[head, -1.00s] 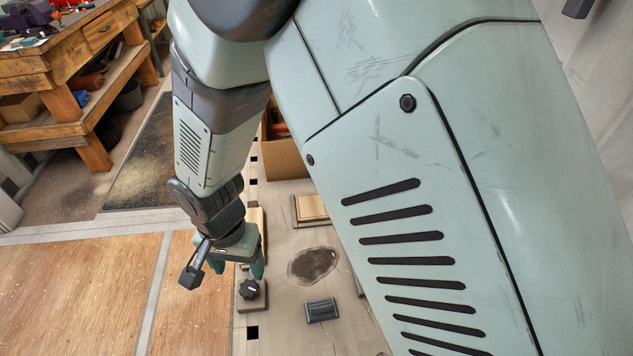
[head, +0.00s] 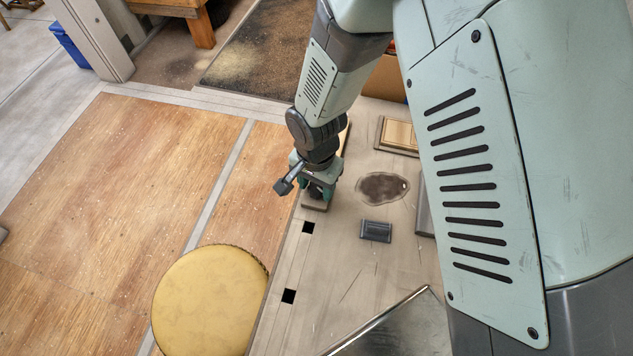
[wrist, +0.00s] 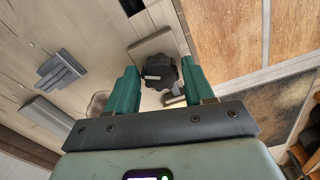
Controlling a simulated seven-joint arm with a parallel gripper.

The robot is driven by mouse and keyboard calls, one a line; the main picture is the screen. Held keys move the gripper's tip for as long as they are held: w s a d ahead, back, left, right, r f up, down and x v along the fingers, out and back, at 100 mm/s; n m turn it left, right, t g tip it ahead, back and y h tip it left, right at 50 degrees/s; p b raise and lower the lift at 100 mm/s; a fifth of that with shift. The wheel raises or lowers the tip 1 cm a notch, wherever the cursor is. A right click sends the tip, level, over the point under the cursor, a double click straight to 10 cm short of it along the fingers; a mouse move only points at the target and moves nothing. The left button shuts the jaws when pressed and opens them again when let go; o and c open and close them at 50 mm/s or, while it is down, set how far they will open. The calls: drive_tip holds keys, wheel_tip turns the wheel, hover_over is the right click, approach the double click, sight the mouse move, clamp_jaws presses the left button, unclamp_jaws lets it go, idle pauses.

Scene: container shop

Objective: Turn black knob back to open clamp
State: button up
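The black lobed knob (wrist: 160,74) shows in the wrist view between my two green fingers, with a small pale mark on it. It sits on a grey-brown block (wrist: 152,46), which also shows in the head view (head: 313,206) at the bench edge. My gripper (wrist: 163,70) is open, with a finger on each side of the knob and visible gaps. In the head view my gripper (head: 317,188) is down over the knob, whose dark shape is partly hidden by the fingers. The clamp's jaw cannot be made out.
A dark grey ribbed block (head: 376,231) and a dark stain (head: 382,188) lie on the bench right of my gripper. A wooden framed piece (head: 398,134) lies farther back. A round yellow stool top (head: 212,300) stands beside the bench at front left.

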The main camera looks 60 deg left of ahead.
drive_tip(key=c, duration=0.7)
drive_tip(key=shift+n, duration=0.3)
drive_tip(key=n, duration=0.4)
drive_tip(key=shift+w+d+n, duration=0.1)
drive_tip(key=shift+n, duration=0.2)
drive_tip(key=n, duration=1.1)
drive_tip(key=shift+w+n, duration=0.15)
drive_tip(key=shift+n, duration=0.25)
drive_tip(key=n, duration=0.5)
drive_tip(key=shift+w+n, duration=0.1)
drive_tip(key=shift+n, duration=0.3)
